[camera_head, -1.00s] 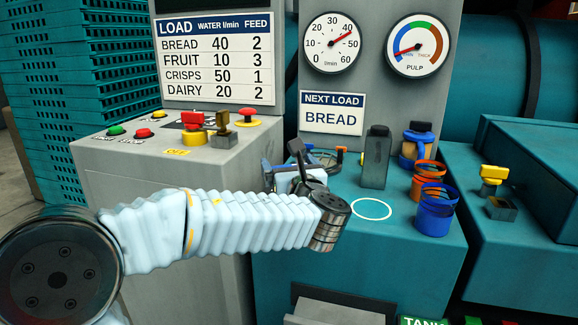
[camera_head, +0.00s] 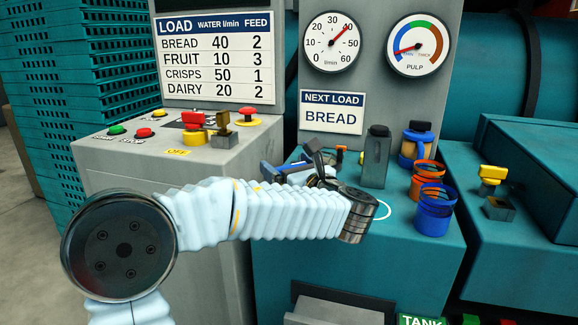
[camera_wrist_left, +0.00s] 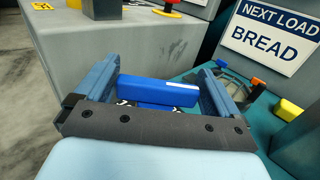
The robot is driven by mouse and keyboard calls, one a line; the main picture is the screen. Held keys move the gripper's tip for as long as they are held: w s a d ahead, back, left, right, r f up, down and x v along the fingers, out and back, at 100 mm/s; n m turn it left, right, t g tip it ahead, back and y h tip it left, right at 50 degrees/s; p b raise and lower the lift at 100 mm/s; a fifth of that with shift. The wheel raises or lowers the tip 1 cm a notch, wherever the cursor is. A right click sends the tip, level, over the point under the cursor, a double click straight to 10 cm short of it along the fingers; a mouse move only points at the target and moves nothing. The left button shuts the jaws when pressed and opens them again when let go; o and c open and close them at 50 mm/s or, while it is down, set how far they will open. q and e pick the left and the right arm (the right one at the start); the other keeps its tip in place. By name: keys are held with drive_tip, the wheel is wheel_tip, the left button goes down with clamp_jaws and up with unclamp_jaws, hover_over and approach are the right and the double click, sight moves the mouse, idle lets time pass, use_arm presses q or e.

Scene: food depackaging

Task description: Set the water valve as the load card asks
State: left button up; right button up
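The load card (camera_head: 215,60) reads BREAD, water 40, feed 2. The sign (camera_head: 331,115) names BREAD as the load. The flow dial (camera_head: 333,43) has its red needle close to the 40 mark. My left gripper (camera_head: 288,172) is over the left part of the teal console top. The valve's base is mostly hidden by the gripper. My right gripper is not in view.
The pulp dial (camera_head: 417,48) needle is at the low, blue end. A grey upright block (camera_head: 375,160), blue and orange rings (camera_head: 434,212) and a yellow-topped knob (camera_head: 493,175) stand to the right. Red and green buttons (camera_head: 117,130) and a red switch (camera_head: 193,121) are on the left cabinet.

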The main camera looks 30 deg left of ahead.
use_arm(q)
drive_tip(key=b+v, duration=0.1)
drive_tip(key=v, duration=1.3)
drive_tip(key=shift+a, duration=0.1)
